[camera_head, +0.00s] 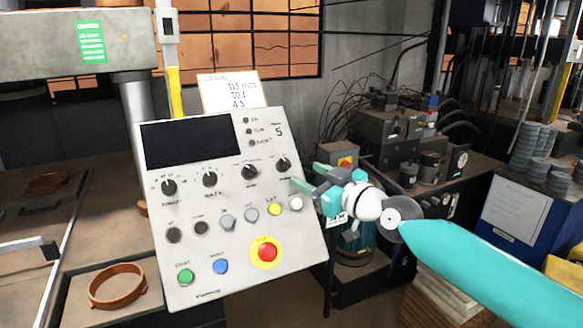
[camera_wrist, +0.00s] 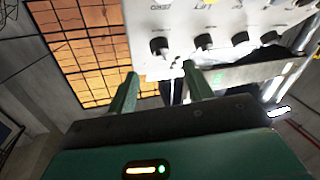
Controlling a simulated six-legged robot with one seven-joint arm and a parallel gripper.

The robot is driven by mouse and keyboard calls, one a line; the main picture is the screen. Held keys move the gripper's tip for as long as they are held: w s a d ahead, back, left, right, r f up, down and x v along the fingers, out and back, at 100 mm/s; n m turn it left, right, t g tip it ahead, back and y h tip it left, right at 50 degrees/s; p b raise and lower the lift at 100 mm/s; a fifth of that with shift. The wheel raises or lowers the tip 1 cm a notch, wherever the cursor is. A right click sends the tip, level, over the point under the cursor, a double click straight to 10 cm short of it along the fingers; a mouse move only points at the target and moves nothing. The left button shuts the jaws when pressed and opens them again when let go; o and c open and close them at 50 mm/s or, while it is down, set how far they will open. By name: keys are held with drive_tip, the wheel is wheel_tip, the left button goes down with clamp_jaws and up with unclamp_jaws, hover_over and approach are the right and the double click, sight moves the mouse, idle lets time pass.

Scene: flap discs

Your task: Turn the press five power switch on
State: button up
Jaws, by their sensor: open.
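The press five control panel (camera_head: 235,230) is a tilted white board marked 5, left of centre in the head view. It carries a dark screen, a row of black rotary knobs (camera_head: 250,172), buttons and a red stop button (camera_head: 267,252). I cannot read which control is the power switch. My gripper (camera_head: 306,175) is open and empty at the panel's right edge, near the rightmost knob (camera_head: 284,164). In the wrist view my gripper (camera_wrist: 163,85) shows two green fingers apart, below several dark controls (camera_wrist: 204,41) on the panel; contact cannot be told.
A workbench with dark machinery and cables (camera_head: 390,130) stands behind my arm. Grey disc stacks (camera_head: 530,145) are at the right. An orange ring (camera_head: 117,286) lies left of the panel. A paper note (camera_head: 232,90) stands at the panel's top edge.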

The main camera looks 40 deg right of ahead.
sight(290, 167)
drive_tip(key=w, duration=0.7)
drive_tip(key=shift+d, duration=0.1)
drive_tip(key=shift+c, duration=0.4)
drive_tip(key=c, duration=0.9)
drive_tip(key=shift+m+h, duration=0.5)
drive_tip(key=m+h, duration=0.1)
drive_tip(key=m, duration=0.1)
drive_tip(key=m+h, duration=0.2)
drive_tip(key=m, duration=0.1)
drive_tip(key=m+g+h, duration=0.1)
drive_tip(key=m+h, duration=0.1)
drive_tip(key=shift+a+f+m, duration=0.2)
drive_tip(key=shift+a+m, duration=0.1)
drive_tip(key=shift+a, duration=0.05)
drive_tip(key=m+g+h, duration=0.1)
drive_tip(key=m, duration=0.1)
drive_tip(key=m+g+h, duration=0.1)
drive_tip(key=m+h, duration=0.1)
drive_tip(key=shift+w+a+r+m, duration=0.1)
drive_tip(key=shift+a+m, duration=0.05)
drive_tip(key=shift+m, duration=0.25)
drive_tip(key=shift+w+a+r+m+g+h, duration=0.1)
drive_tip(key=shift+m+g+h, duration=0.35)
drive_tip(key=shift+m, duration=0.35)
drive_tip(key=shift+w+a+m+g+h, duration=0.1)
drive_tip(key=shift+m+g+h, duration=0.25)
drive_tip(key=shift+m+g, duration=0.35)
drive_tip(key=shift+m, duration=0.3)
